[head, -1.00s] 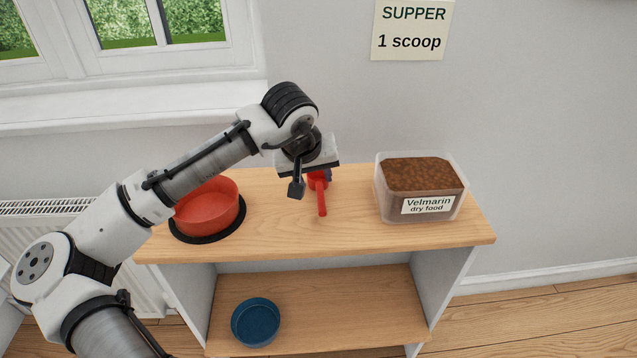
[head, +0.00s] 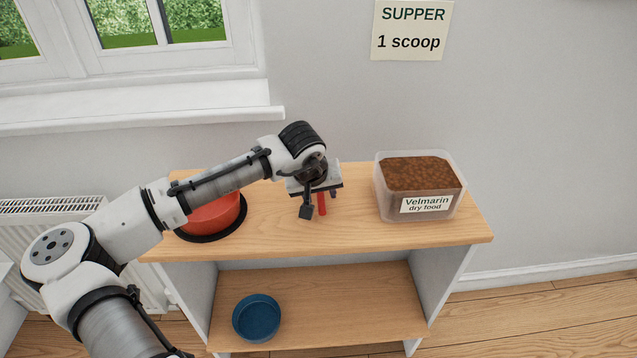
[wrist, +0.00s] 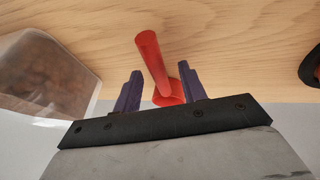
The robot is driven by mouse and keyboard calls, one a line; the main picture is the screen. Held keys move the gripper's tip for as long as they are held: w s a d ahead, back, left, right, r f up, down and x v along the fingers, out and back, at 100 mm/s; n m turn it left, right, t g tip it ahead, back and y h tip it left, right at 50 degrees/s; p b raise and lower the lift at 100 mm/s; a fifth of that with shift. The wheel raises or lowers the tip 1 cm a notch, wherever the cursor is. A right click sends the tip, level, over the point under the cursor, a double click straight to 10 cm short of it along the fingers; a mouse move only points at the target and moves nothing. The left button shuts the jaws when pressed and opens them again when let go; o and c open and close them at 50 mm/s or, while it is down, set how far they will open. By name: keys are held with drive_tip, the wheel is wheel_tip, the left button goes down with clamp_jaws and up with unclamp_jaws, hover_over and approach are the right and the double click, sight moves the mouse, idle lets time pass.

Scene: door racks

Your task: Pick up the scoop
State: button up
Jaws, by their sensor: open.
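The red scoop (head: 322,204) lies on the shelf top, and only its handle shows below my gripper in the head view. In the wrist view the scoop (wrist: 153,65) has its handle rising between the two fingers, and part of its cup shows at the right finger. My gripper (head: 319,205) is open and low over the scoop. Its fingers (wrist: 160,85) stand apart on either side of the scoop, with a gap at the left finger. Whether the right finger touches the scoop I cannot tell. Most of the cup is hidden.
The clear tub of dry food (head: 384,198) stands right of my gripper. A red bowl (head: 214,214) on a black mat (head: 212,236) is at the left, partly behind my arm. A blue bowl (head: 257,318) sits on the lower shelf. The wooden top (head: 290,234) is clear in front.

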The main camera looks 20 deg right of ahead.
drive_tip(key=shift+f, duration=0.25)
drive_tip(key=shift+c, duration=0.3)
clamp_jaws()
